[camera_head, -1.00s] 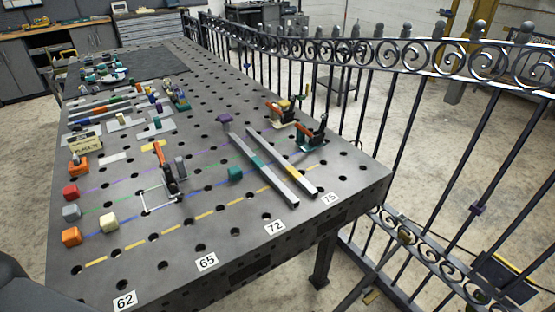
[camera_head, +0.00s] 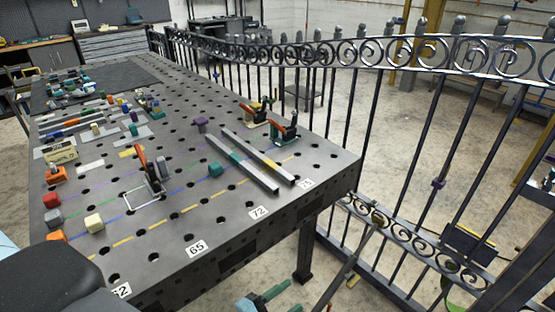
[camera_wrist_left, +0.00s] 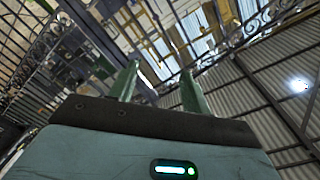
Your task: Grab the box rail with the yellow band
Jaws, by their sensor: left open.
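The box rail with the yellow band (camera_head: 283,174) lies on the dark perforated table, near its right side. A similar rail with a teal band (camera_head: 257,174) lies close beside it on the left. My left gripper (camera_head: 283,297) shows at the bottom of the head view, low in front of the table and well apart from both rails. Its teal fingers are spread with nothing between them. In the left wrist view the fingers (camera_wrist_left: 158,88) are also apart and empty, with fence and roof structure behind them. My right gripper is not in view.
Orange-handled toggle clamps (camera_head: 285,130) stand just behind the rails. A teal block (camera_head: 215,169) and another clamp (camera_head: 150,170) are to the left. An ornate metal gate (camera_head: 400,110) stands along the table's right side. The table's front right corner is bare.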

